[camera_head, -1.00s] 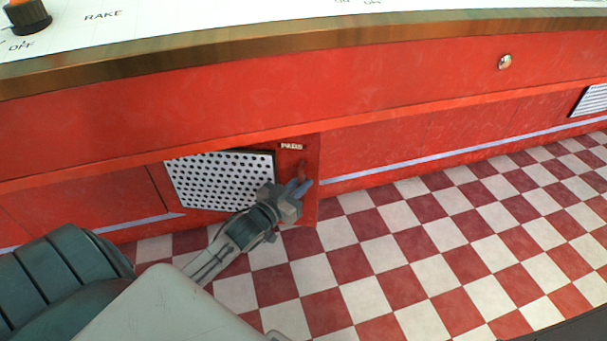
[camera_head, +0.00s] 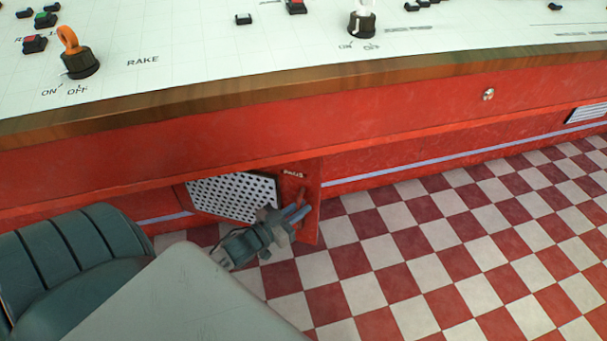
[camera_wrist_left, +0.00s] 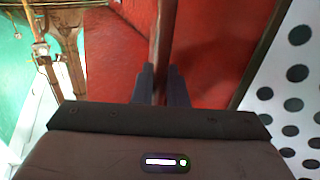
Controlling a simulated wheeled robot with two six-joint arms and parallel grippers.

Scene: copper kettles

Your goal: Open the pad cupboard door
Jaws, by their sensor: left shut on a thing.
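The pad cupboard door (camera_head: 309,225) is a red panel with a small "PADS" label, low in the red counter front. It stands ajar, its lower edge out over the floor. My left gripper (camera_head: 301,209) is at its handle (camera_head: 302,191). In the left wrist view my left gripper (camera_wrist_left: 160,85) is shut on the slim reddish handle (camera_wrist_left: 159,45), with a finger on each side. The gripper hides part of the door. My right gripper is not in view.
A white perforated panel (camera_head: 232,197) is just left of the door; it also shows in the left wrist view (camera_wrist_left: 295,75). The counter top (camera_head: 200,65) carries knobs and buttons above. The checkered floor (camera_head: 430,240) is clear to the right.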

